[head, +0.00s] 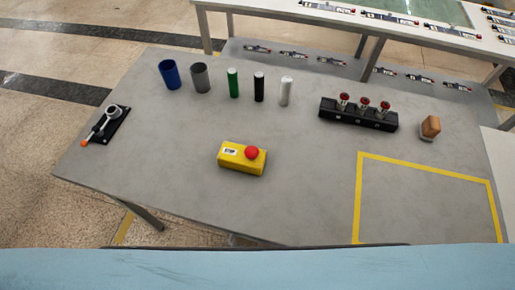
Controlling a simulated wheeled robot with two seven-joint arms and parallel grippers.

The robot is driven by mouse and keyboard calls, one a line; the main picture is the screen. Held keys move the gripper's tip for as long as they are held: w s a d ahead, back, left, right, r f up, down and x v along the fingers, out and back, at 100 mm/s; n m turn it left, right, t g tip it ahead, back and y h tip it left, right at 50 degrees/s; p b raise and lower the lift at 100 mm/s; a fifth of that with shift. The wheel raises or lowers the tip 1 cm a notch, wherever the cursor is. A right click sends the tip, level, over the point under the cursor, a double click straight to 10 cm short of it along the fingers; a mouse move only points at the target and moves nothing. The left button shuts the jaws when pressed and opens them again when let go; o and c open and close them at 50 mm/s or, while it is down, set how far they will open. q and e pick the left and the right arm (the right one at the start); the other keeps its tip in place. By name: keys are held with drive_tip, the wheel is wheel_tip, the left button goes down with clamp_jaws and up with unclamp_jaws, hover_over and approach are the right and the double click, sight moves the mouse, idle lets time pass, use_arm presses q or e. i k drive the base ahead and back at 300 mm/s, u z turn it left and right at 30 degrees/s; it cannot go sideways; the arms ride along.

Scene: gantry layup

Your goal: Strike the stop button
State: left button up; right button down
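The stop button is a red round knob (252,152) on top of a yellow box (240,167). A small white label with dark print is on the box, left of the knob. The box sits on the grey table (190,180), a little left of the picture's middle and towards the near edge. Nothing covers it. Neither of my grippers shows in the head view.
A lever on a black base (107,125) lies at the left. A blue cup (170,74), a grey cup (200,78) and several cylinders (259,87) stand behind. A black block with red-topped pieces (358,115) and a brown-topped object (430,127) are right. A yellow outline (357,200) marks bare table.

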sight(251, 152)
drive_tip(key=z, duration=1.35)
drive_tip(key=k, duration=0.6)
drive_tip(key=u, duration=1.35)
